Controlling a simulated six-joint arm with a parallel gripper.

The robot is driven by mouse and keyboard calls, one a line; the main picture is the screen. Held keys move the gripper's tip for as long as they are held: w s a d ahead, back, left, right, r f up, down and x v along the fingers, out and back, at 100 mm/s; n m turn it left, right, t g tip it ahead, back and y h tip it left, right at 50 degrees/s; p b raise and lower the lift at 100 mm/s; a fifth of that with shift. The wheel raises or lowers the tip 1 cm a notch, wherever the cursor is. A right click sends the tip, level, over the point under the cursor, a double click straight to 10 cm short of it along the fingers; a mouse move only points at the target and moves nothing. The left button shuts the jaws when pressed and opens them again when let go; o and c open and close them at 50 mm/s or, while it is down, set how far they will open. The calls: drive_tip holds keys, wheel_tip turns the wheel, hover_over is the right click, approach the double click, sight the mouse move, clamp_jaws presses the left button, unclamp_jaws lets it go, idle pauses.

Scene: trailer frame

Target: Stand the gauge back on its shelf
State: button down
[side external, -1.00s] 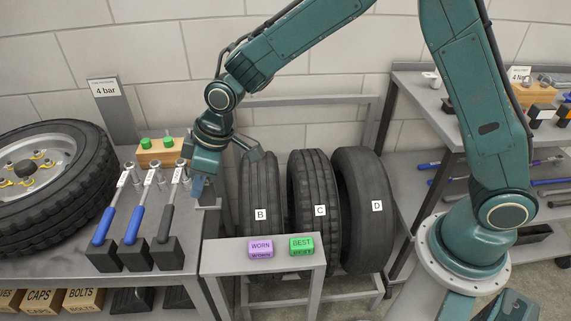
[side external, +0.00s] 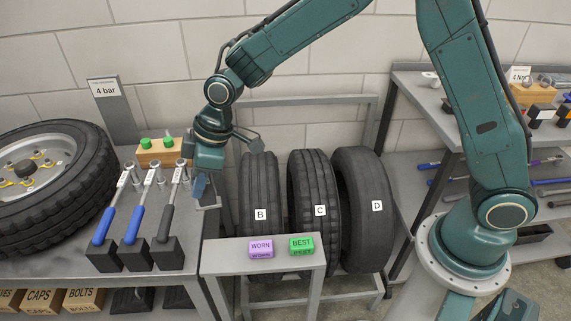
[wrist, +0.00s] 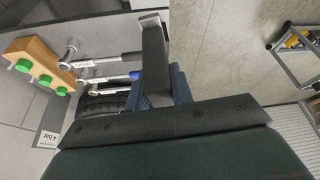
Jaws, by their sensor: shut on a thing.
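My gripper (side external: 200,190) points down at the right edge of the grey bench, beside the wrench sockets and left of tyre B. Its fingers are mostly hidden in the side view. In the wrist view my gripper (wrist: 160,92) shows blue parts around a dark bar (wrist: 154,62), which appears to be the gauge, held in the jaws. A pale grey piece (wrist: 152,21) shows at the bar's far end; I cannot tell whether they touch. A small grey ledge (side external: 210,205) is just below the gripper at the bench edge; I cannot tell whether it is the gauge's shelf.
Torque wrenches (side external: 142,215) stand close left of the gripper. A wooden block with green caps (side external: 162,152) is behind. Tyres (side external: 318,190) stand in a rack at right. A low stand (side external: 225,262) carries WORN and BEST blocks. A wheel (side external: 45,180) fills the far left.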

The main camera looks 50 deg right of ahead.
drive_tip(key=shift+s+r+n+g+y, duration=0.15)
drive_tip(key=shift+n+g+y, duration=0.2)
drive_tip(key=shift+n, duration=1.05)
wheel_tip(320, 180, down, 16)
drive_tip(key=shift+f, duration=0.2)
drive_tip(key=shift+f, duration=1.85)
drive_tip(key=shift+f, duration=0.1)
drive_tip(key=c, duration=1.2)
unclamp_jaws()
drive_tip(key=shift+c, duration=0.2)
